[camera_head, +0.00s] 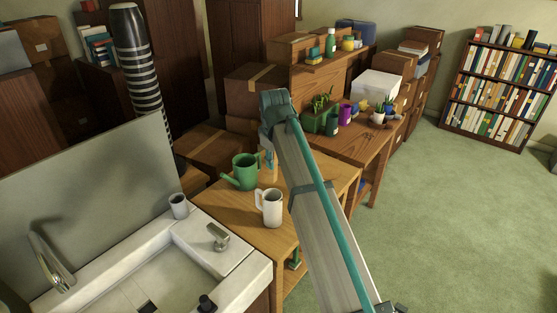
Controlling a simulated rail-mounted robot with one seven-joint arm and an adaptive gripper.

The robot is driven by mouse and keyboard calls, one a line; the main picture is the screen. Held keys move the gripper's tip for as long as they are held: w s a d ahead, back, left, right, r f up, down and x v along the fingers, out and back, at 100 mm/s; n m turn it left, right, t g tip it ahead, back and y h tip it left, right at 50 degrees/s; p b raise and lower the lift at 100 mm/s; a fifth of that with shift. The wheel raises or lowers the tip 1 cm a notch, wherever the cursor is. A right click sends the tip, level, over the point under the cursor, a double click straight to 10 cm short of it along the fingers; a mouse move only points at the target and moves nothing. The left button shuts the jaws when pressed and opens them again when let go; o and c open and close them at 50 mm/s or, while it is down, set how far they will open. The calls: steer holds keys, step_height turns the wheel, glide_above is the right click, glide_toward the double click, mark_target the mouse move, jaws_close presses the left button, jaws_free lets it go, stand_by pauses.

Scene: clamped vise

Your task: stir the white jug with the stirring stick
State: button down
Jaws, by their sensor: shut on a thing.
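The white jug (272,208) stands upright on the wooden table beside the sink, with its handle on the left. My arm crosses the picture from the lower right to the middle and hides the area right of and behind the jug. A small teal-blue piece (268,160) shows beside my arm, above the jug; I cannot tell what it is. My gripper's fingertips are not visible. I cannot make out the stirring stick.
A green watering can (244,172) stands on the same table, behind and left of the jug. A pale cup (178,206) stands on the sink counter (130,246). A desk (352,147) with plants and pots stands behind. Green carpet (455,215) at right is clear.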

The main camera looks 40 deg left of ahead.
mark_target(272, 173)
steer(key=shift+s+a+f+b, duration=0.15)
steer(key=shift+f+b, duration=0.15)
steer(key=shift+f, duration=0.2)
steer(key=shift+s+d+b+x, duration=0.1)
steer(key=shift+b+x, duration=0.3)
steer(key=shift+x, duration=0.3)
steer(key=shift+s+d+b+x, duration=0.15)
steer(key=shift+b+x, duration=0.2)
steer(key=shift+x, duration=0.3)
steer(key=shift+s+d+b+x, duration=0.1)
steer(key=shift+b+x, duration=0.3)
steer(key=shift+x, duration=0.3)
steer(key=s+d+b+x, duration=0.2)
steer(key=b+x, duration=0.1)
steer(key=x, duration=0.9)
steer(key=shift+d+f, duration=0.15)
steer(key=shift+f, duration=0.25)
steer(key=shift+r, duration=0.15)
